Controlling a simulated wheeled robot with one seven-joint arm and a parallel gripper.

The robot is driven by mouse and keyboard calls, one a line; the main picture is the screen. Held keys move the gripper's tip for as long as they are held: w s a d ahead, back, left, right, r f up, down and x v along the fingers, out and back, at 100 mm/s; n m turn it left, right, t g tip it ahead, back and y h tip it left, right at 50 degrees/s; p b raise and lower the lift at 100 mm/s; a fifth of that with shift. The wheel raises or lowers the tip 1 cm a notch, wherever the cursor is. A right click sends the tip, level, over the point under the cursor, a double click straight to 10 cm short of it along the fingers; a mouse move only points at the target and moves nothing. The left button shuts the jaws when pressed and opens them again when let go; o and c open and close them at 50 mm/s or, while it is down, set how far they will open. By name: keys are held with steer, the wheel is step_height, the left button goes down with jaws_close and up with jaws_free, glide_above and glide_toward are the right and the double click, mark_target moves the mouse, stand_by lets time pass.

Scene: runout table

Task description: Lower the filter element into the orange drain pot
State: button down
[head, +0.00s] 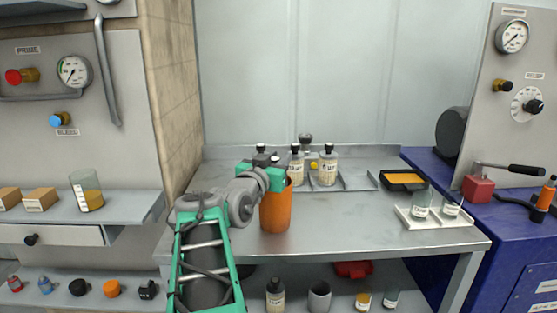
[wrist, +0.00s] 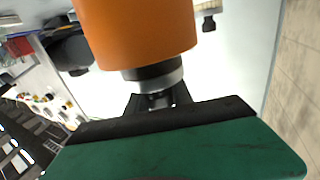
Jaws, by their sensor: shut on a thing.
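The orange drain pot (head: 276,208) is a plain cylinder at the front left of the steel table. Its top is behind my gripper (head: 275,177), and it fills the upper part of the wrist view (wrist: 140,28). My gripper is directly above the pot, shut on the filter element. Of the element I see only a black and grey neck (wrist: 155,80) between the orange edge and my jaws. The rest of it is hidden, so I cannot tell how deep it sits in the pot.
Several bottles (head: 328,168) stand behind the pot. A black tray with amber contents (head: 403,188) and a white tray with glass beakers (head: 440,222) lie to the right. The table (head: 345,220) is clear between them. A brick pillar (head: 172,100) rises at the left.

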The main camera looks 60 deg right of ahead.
steer(key=shift+r, duration=0.1)
steer(key=c, duration=1)
jaws_free()
steer(key=shift+c, duration=0.2)
steer(key=a, duration=0.7)
steer(key=shift+s+a, duration=0.2)
steer(key=shift+a, duration=0.2)
